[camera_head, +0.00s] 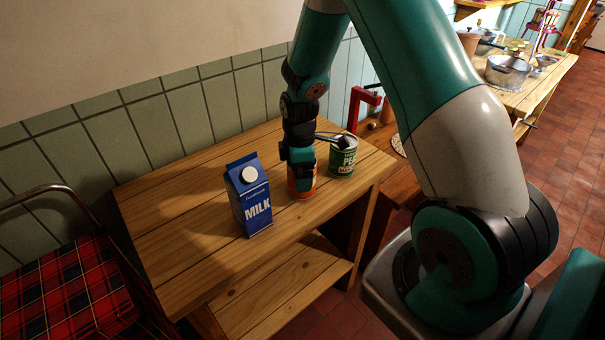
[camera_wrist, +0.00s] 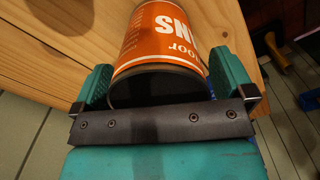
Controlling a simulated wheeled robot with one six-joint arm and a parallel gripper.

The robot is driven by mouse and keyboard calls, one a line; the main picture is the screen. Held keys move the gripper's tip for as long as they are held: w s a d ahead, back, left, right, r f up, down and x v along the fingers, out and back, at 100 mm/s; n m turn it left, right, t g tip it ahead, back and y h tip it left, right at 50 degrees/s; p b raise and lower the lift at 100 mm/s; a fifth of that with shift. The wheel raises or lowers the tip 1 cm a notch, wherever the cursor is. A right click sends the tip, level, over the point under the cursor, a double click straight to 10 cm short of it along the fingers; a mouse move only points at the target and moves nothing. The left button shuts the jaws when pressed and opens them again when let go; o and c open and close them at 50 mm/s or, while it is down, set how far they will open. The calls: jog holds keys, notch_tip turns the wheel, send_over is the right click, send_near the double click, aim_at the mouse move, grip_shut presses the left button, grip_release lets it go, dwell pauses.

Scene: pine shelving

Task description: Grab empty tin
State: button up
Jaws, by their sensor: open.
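An orange tin (camera_head: 305,184) with white lettering stands on the pine shelf unit's top, partly hidden behind my gripper (camera_head: 301,175). In the wrist view the orange tin (camera_wrist: 168,38) lies between the two teal fingers of my gripper (camera_wrist: 163,82), one on each side. The fingers are open, and a narrow gap shows beside the tin. Its near end looks dark and hollow, with a thin rim. A green tin (camera_head: 343,160) with a pea label stands just right of the orange one; its lid looks raised.
A blue milk carton (camera_head: 250,200) stands left of the orange tin on the wooden top (camera_head: 180,225). A red plaid seat (camera_head: 65,295) is at lower left. A tiled wall (camera_head: 150,130) runs behind. The top's left part is clear.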

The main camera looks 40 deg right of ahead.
jog(key=shift+f, duration=0.15)
jog(key=shift+c, duration=0.2)
jog(key=c, duration=0.8)
